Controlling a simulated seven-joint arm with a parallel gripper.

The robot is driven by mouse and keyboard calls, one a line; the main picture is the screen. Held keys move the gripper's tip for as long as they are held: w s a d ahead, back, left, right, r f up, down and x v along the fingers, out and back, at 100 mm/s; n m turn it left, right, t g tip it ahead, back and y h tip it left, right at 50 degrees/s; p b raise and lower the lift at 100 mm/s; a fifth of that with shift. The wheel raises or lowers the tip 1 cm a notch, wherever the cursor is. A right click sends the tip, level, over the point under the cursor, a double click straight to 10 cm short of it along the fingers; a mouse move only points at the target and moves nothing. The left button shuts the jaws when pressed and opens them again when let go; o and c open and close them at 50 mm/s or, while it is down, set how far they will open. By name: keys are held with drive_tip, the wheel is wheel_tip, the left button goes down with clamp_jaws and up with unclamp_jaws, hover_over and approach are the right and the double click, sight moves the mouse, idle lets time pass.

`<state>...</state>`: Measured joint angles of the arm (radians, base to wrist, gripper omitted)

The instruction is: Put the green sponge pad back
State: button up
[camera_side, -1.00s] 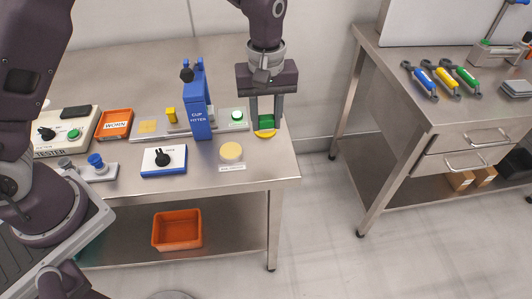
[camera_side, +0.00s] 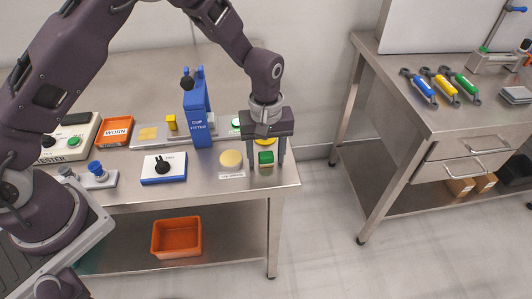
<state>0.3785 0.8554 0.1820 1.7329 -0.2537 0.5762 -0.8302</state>
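The green sponge pad (camera_side: 266,157) is a small green block with a pale lower part, near the right front corner of the workbench. My gripper (camera_side: 267,163) points down over it, with one finger on each side. A narrow gap shows between the pad and the fingers, so the gripper looks open around it. The pad appears to rest on the bench top, though contact beneath is hard to see. A yellow round piece (camera_side: 264,142) sits just behind, partly hidden by my gripper.
A yellow disc (camera_side: 230,159) with a label lies left of the gripper. The blue cup fitter (camera_side: 197,115) stands behind left. A knob box (camera_side: 164,168), orange WORN tray (camera_side: 115,130) and tester (camera_side: 67,138) are further left. An orange bin (camera_side: 176,238) sits on the lower shelf.

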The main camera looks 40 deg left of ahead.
drive_tip(key=shift+r, duration=0.1)
wheel_tip(320, 180, up, 12)
drive_tip(key=shift+r, duration=0.15)
idle(0.3)
wheel_tip(320, 180, up, 6)
drive_tip(key=m, duration=0.1)
hover_over(266, 154)
drive_tip(key=s+a, duration=0.3)
drive_tip(key=s+a+r+m+t+h, duration=0.1)
drive_tip(key=s+a+r+m+t, duration=0.25)
drive_tip(key=s+r, duration=0.45)
drive_tip(key=s+a+m+t, duration=0.1)
drive_tip(key=s+a+m, duration=0.1)
drive_tip(key=s, duration=0.5)
drive_tip(key=s+a+m+t+y, duration=0.1)
drive_tip(key=s+a+m, duration=0.1)
drive_tip(key=s, duration=0.6)
drive_tip(key=shift+a, duration=0.2)
